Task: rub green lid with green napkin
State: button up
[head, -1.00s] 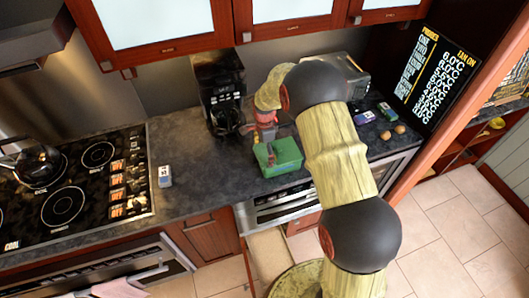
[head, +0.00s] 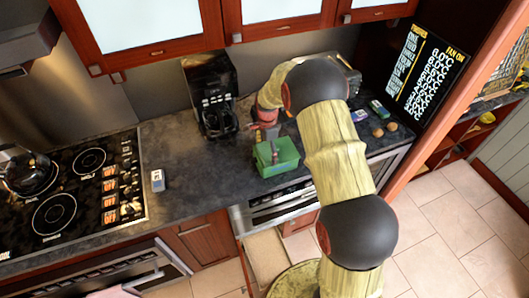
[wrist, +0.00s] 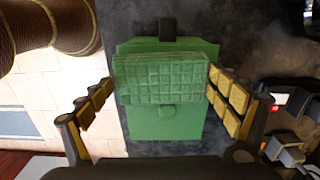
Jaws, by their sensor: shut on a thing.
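The green lid (wrist: 165,126) lies flat on the dark counter, and it also shows in the head view (head: 284,160) as the top of a green box-like thing near the counter's front edge. My gripper (wrist: 172,88) is over it, with the yellow-padded fingers at the left and right. The green napkin (wrist: 160,78), with a grid pattern, is held between the fingers, over the middle of the lid. In the head view my gripper (head: 270,140) points down at the lid. Whether the napkin touches the lid is hard to tell.
A black coffee machine (head: 212,95) stands left of my gripper. A cooktop (head: 75,190) with a kettle (head: 25,172) is at the far left. A small box (head: 158,180) lies between. Two brown eggs (head: 384,130) and small packets (head: 360,115) lie at the right. Upper cabinets hang above.

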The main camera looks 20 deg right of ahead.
aim_at(256, 155)
jog(key=shift+a, duration=0.15)
jog(key=shift+a, duration=1.9)
jog(key=shift+w+f, duration=0.15)
jog(key=shift+w, duration=0.9)
jog(key=shift+d+b, duration=0.45)
jog(key=shift+d, duration=1.6)
jog(key=shift+a, duration=2.05)
jog(key=shift+r+p, duration=1.35)
jog(key=shift+r, duration=1.75)
